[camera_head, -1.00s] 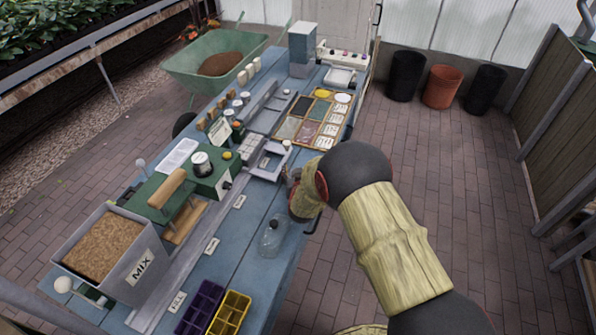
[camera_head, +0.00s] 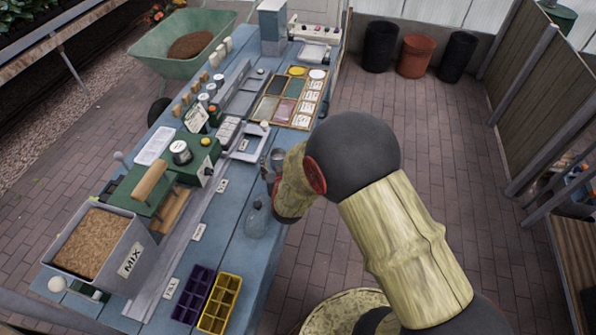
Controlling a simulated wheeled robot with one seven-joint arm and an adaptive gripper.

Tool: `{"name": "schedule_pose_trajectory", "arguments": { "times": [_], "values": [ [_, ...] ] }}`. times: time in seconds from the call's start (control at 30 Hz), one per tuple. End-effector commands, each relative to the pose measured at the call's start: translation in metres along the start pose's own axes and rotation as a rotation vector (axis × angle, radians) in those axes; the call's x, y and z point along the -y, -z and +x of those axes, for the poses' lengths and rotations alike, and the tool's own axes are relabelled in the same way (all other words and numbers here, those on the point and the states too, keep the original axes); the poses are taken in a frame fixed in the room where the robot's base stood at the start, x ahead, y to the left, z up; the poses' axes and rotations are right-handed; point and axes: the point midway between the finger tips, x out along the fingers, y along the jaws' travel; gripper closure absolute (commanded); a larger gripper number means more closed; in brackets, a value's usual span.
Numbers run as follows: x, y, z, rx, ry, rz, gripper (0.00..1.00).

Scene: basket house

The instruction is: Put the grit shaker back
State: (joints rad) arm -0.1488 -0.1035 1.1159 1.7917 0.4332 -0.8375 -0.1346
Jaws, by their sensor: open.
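My gripper (camera_head: 268,168) is over the right edge of the blue bench (camera_head: 215,252), mostly hidden behind my wrist. A small grey metal cylinder (camera_head: 278,158) shows at its fingertips; I cannot tell whether it is the grit shaker or part of the gripper. Several small white-topped containers (camera_head: 204,100) stand in a row further back on the bench, and a larger one (camera_head: 181,152) stands on the green machine (camera_head: 190,172). Their labels are too small to read, so I cannot tell which is the grit shaker.
A clear bottle (camera_head: 257,221) stands just below my gripper near the bench edge. Purple (camera_head: 192,293) and yellow (camera_head: 220,304) cell trays lie at the front. A MIX bin (camera_head: 124,262) stands front left. A wooden sectioned tray (camera_head: 268,108) lies behind. The brick floor at right is open.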

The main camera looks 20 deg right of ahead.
Motion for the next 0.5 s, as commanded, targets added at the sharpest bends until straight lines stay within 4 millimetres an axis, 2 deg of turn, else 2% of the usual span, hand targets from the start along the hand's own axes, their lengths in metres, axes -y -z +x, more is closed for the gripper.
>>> {"name": "schedule_pose_trajectory", "arguments": {
  "times": [0.03, 0.13, 0.2, 0.27, 0.37, 0.4, 0.47, 0.5],
  "values": [
    [0.005, 0.02, -0.005, 0.009, 0.018, 0.011, 0.4],
    [0.017, 0.059, -0.026, 0.073, 0.076, 0.027, 0.4],
    [0.023, 0.088, -0.052, 0.132, 0.121, 0.027, 0.4],
    [0.026, 0.108, -0.08, 0.185, 0.156, 0.02, 0.4],
    [0.022, 0.132, -0.134, 0.275, 0.198, -0.004, 0.4],
    [0.019, 0.139, -0.158, 0.311, 0.209, -0.016, 0.4],
    [0.011, 0.146, -0.196, 0.362, 0.22, -0.037, 0.4],
    [0.004, 0.148, -0.222, 0.397, 0.222, -0.052, 0.4]
  ]
}}
